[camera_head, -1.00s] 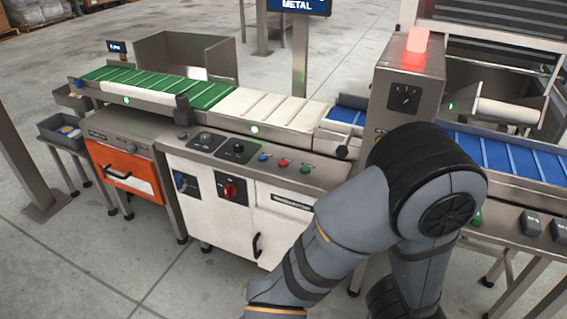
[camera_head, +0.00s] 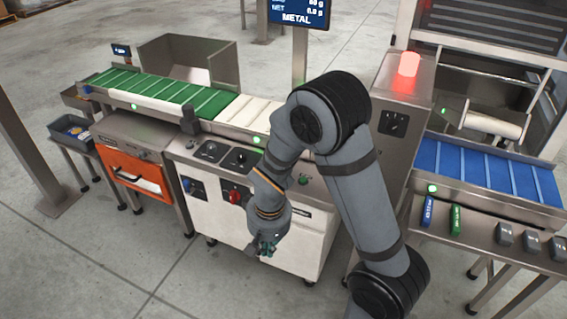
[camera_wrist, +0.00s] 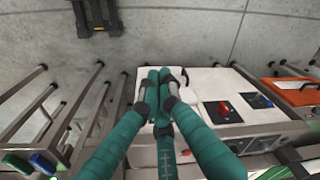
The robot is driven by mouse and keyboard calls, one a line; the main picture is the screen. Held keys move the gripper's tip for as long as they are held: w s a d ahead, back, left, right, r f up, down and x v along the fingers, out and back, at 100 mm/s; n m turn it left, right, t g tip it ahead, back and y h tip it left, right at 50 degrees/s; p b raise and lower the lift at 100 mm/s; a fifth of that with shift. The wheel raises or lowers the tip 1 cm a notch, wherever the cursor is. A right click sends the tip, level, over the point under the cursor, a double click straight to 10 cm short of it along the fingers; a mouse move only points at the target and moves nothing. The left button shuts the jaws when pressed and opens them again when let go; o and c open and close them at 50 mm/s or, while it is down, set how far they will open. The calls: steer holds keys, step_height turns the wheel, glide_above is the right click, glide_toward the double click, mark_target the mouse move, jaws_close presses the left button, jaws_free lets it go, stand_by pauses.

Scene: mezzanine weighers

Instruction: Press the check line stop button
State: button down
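My gripper (camera_head: 265,250) hangs in front of the white cabinet, below its sloping control panel. In the wrist view its teal fingers (camera_wrist: 159,74) come together at the tips, with nothing seen between them. A green button (camera_head: 304,180) shows on the panel, right of my arm.
A post with a lit red lamp (camera_head: 409,64) stands right of my arm. An orange-fronted box (camera_head: 135,173) is left of the cabinet. The floor in front is clear.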

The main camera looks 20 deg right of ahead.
steer(key=w+d+t+p, duration=0.1)
steer(key=w+d, duration=0.6)
steer(key=d, duration=0.1)
steer(key=w+d+t+h+p, duration=0.1)
steer(key=w+d+t, duration=0.1)
steer(key=w+d, duration=0.5)
steer(key=w+d+t+p, duration=0.1)
steer(key=w+d, duration=0.6)
steer(key=d, duration=0.4)
steer(key=shift+w+r+t+h+p, duration=0.25)
steer(key=shift+t+h+p, duration=0.05)
steer(key=shift+p, duration=0.05)
steer(key=w+a+r+n+t+y, duration=0.3)
steer(key=w+a+r, duration=0.2)
steer(key=w+a, duration=0.2)
steer(key=shift+w+a+r+n+y, duration=0.2)
steer(key=shift+w+a+n+y, duration=0.15)
steer(key=shift+w, duration=0.4)
steer(key=shift+f, duration=0.15)
step_height(320, 180, down, 7)
steer(key=b, duration=0.8)
steer(key=shift+d, duration=0.1)
steer(key=shift+f+b, duration=0.65)
steer(key=shift+f, duration=0.1)
